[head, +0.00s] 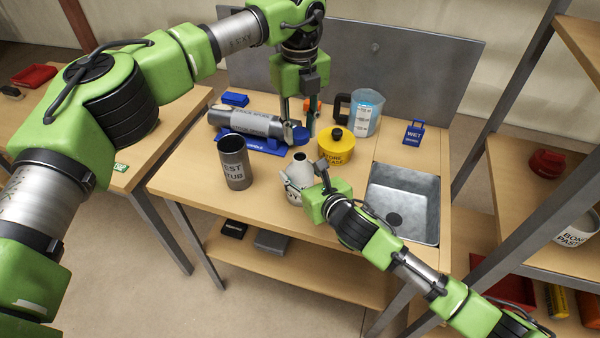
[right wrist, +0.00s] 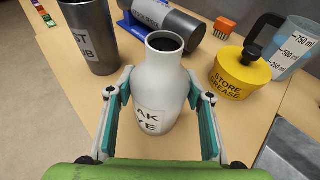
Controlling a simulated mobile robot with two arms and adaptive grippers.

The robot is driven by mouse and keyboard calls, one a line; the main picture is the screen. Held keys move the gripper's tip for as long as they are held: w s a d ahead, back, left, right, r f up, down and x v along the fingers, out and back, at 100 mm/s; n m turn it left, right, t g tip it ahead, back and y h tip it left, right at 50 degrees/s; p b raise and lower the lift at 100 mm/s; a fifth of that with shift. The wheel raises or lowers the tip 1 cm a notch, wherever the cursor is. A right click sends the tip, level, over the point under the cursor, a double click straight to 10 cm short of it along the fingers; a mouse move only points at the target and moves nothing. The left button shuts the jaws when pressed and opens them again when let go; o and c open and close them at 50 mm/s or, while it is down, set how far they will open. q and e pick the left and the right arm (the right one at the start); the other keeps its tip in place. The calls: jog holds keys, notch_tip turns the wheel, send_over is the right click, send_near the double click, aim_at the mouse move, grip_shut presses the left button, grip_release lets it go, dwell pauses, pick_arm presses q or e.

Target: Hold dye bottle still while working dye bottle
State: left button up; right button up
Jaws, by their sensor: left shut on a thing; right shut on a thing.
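The white dye bottle (head: 299,171) stands on the bench with its dark mouth open at the top. In the right wrist view the bottle (right wrist: 165,85) is upright, its label partly readable. My right gripper (right wrist: 160,120) is shut around its body, one finger on each side. My left gripper (head: 299,122) is higher, behind the bottle, shut on a blue round cap (head: 300,136). The cap is apart from the bottle mouth. The left fingertips and cap are not seen in the right wrist view.
A dark metal tub (head: 235,162) stands left of the bottle. A yellow grease pot (head: 335,149) is close on the right, with a measuring jug (head: 367,112) behind. A steel cylinder (head: 243,122) lies in a blue cradle. A sink (head: 405,200) is at the right.

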jog(key=o, duration=1.3)
pick_arm(q)
jog(key=shift+r, duration=0.1)
pick_arm(e)
jog(key=v, duration=1.2)
